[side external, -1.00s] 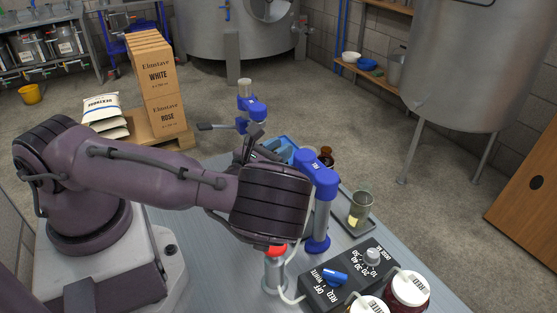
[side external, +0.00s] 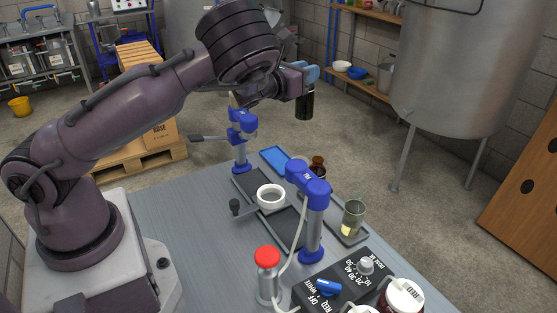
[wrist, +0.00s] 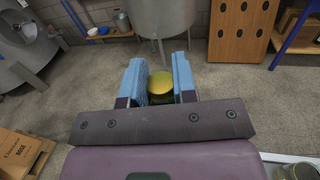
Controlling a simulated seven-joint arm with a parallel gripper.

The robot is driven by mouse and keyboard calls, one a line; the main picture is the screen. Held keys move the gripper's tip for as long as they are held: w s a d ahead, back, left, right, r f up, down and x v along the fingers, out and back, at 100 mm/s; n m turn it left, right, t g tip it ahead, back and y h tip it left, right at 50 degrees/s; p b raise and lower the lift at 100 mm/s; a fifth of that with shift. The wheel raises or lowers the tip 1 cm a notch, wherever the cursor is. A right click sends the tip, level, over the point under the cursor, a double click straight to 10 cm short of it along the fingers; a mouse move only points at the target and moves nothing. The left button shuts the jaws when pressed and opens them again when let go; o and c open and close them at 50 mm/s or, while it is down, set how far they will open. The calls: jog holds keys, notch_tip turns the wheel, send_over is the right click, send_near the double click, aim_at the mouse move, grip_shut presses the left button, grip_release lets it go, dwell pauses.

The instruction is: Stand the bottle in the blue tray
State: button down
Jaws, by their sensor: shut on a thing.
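My gripper (side external: 307,74) is raised high above the far part of the table. Its pale blue fingers are shut on a dark bottle (side external: 304,106), which hangs below them and looks about upright. In the wrist view the bottle (wrist: 160,88) sits between the two fingers (wrist: 159,75), with a round yellowish end facing the camera. The blue tray (side external: 272,157) lies flat at the table's far edge, below and to the left of the held bottle. The part of the tray that shows looks empty.
A small brown bottle (side external: 318,166) stands right of the blue tray. A glass beaker (side external: 352,219) stands on a grey tray.

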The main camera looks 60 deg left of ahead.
jog(key=w+a+r+m+h, duration=0.1)
jog(key=w+a+m+h, duration=0.4)
jog(key=h, duration=0.3)
jog(key=s+a+f+m+g+h, duration=0.5)
jog(key=s+a+f+m+h, duration=0.1)
jog(key=s+f+h, duration=0.2)
notch_tip(320, 180, down, 10)
jog(key=shift+d+r+h, duration=0.15)
jog(key=shift+d+h, duration=0.05)
jog(key=shift+h, duration=0.1)
jog(key=c, duration=0.9)
grip_release()
